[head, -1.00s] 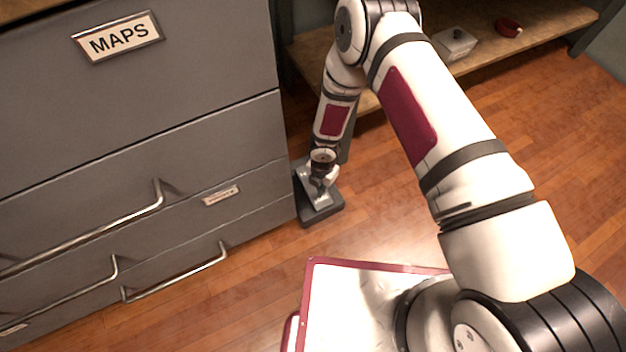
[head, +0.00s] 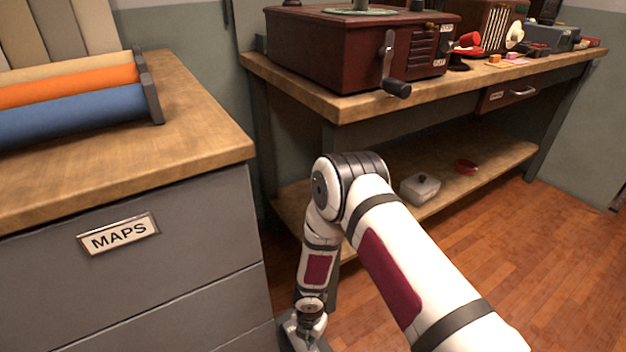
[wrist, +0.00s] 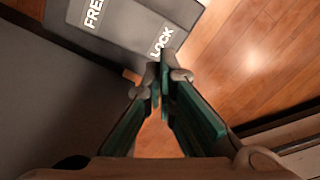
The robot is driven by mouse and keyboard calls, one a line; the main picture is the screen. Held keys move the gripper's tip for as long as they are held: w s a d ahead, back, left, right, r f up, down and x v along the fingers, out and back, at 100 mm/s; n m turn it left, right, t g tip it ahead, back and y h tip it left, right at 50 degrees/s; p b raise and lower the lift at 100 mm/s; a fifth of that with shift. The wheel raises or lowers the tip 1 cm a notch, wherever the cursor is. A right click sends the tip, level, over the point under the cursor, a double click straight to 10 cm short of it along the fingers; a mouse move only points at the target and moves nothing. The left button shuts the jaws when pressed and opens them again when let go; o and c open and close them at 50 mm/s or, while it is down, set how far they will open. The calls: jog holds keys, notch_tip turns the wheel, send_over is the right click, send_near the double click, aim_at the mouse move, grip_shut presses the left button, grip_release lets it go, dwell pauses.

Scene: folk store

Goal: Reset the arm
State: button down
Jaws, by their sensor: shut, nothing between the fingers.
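My gripper (wrist: 160,82) is shut and empty in the wrist view, its green-sided fingers together. It points down at a dark grey block (wrist: 118,28) with white labels reading "FREE" and "LOCK"; the fingertips show near the "LOCK" label. I cannot tell whether they touch the block. In the head view my white arm reaches forward and bends down beside the grey cabinet (head: 150,285). The wrist end is low at the bottom edge, over the grey block (head: 288,335), and the fingers are hard to make out there.
A wooden workbench (head: 350,108) stands behind the arm, bearing a dark red gramophone box (head: 350,50). Its lower shelf (head: 480,175) holds a grey lidded box (head: 420,188) and a red bowl (head: 466,166). Blue and orange rolls (head: 70,110) lie on the cabinet. Wooden floor (head: 490,260) is clear at right.

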jog(key=w+d+r+m+t+h, duration=0.1)
jog(key=w+d+r+m, duration=0.25)
jog(key=r, duration=0.55)
jog(key=w+d+r+m+h, duration=0.1)
jog(key=w+d+r+m, duration=0.25)
jog(key=r, duration=0.55)
jog(key=w+d+r+m+t+h, duration=0.1)
jog(key=w+d+r+m, duration=0.2)
jog(key=r, duration=0.6)
jog(key=s+d+r+m, duration=0.4)
jog(key=d+r, duration=0.3)
jog(key=r, duration=0.5)
jog(key=s+d+r+m+g, duration=0.1)
jog(key=s+d+r+m, duration=0.35)
jog(key=s+r, duration=0.25)
jog(key=s+d+r+m, duration=0.3)
jog(key=s+r+m, duration=0.2)
jog(key=s+r, duration=0.3)
jog(key=s+a+r+m+y, duration=0.15)
jog(key=s+m, duration=0.25)
jog(key=s, duration=0.6)
jog(key=s+a+r+m+y, duration=0.15)
jog(key=s+m, duration=0.25)
jog(key=s, duration=0.6)
notch_tip(320, 180, up, 35)
jog(key=t+p, duration=0.3)
jog(key=p, duration=3)
jog(key=shift+d+n, duration=0.35)
